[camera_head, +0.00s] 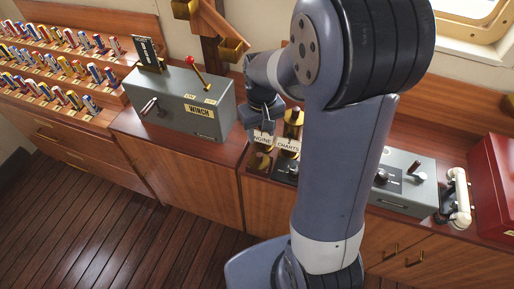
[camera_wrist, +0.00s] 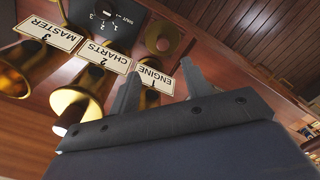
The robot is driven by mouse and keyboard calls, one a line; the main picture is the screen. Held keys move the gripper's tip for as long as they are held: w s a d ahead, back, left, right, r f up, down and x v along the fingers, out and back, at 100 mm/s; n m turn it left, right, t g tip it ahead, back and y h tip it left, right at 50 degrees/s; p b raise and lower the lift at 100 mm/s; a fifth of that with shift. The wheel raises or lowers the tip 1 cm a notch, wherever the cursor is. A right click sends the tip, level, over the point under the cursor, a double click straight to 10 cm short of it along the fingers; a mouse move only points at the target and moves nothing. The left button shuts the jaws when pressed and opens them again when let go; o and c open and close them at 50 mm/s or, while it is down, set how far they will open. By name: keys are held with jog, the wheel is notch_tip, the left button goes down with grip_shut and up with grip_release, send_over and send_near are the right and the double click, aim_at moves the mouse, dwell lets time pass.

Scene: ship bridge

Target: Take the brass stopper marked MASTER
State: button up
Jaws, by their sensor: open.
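In the wrist view a white plate reading MASTER 3 (camera_wrist: 48,33) shows upside down at the upper left, with a flared brass piece (camera_wrist: 22,68) beside it at the left edge. I cannot tell which part is the stopper. My gripper (camera_wrist: 160,86) is open and empty, its fingers by the ENGINE 1 plate (camera_wrist: 154,78), to the right of the MASTER one. A CHARTS 2 plate (camera_wrist: 104,57) and its brass piece (camera_wrist: 82,100) lie between. In the head view my gripper (camera_head: 263,116) is just above the ENGINE plate; my arm hides the MASTER plate.
A grey WINCH box (camera_head: 185,105) with a red-knobbed lever stands left of the brass pieces. Another grey control box (camera_head: 405,182), a handset (camera_head: 459,195) and a red box (camera_head: 497,180) stand at the right. Flag racks (camera_head: 60,65) fill the far left.

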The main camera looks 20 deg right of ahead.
send_over(260, 155)
notch_tip(260, 155, down, 4)
jog(key=shift+w+d+f, duration=0.15)
jog(key=shift+f, duration=0.05)
jog(key=shift+a+f+p, duration=0.2)
jog(key=shift+f+p, duration=0.4)
jog(key=shift+f, duration=2.05)
jog(key=shift+c, duration=0.4)
grip_shut()
